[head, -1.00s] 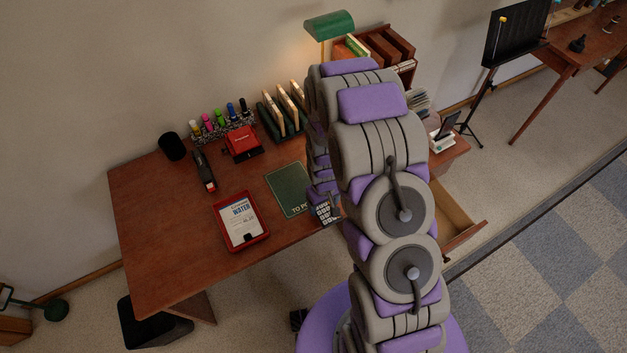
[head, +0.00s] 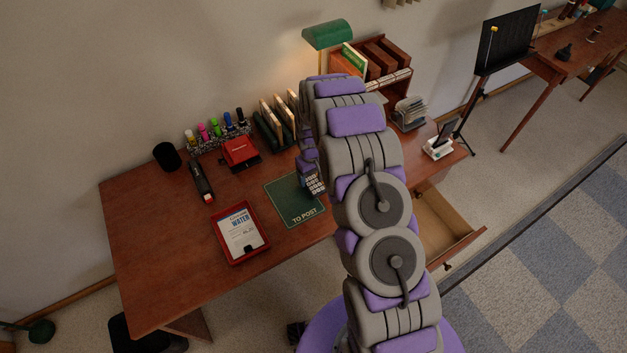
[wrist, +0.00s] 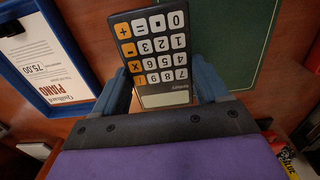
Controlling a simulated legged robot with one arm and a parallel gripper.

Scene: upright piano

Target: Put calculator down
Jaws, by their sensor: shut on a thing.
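My gripper (head: 309,168) is shut on the calculator (head: 315,184), a dark slab with white and orange keys. The calculator also shows in the wrist view (wrist: 152,48), held between two blue-grey fingers. In the head view it overlaps the right part of the green "TO POST" mat (head: 287,210) on the desk. In the wrist view it covers part of the mat's edge (wrist: 240,50). I cannot tell whether it touches the surface. My arm hides the desk to its right.
A red tray (head: 241,262) with a "WATER" paper lies left of the mat. A blue tray (wrist: 78,57) with a "PIANO" paper is beside the calculator in the wrist view. A red punch (head: 240,154) and file rack (head: 270,132) stand behind. A drawer (head: 452,225) is open at right.

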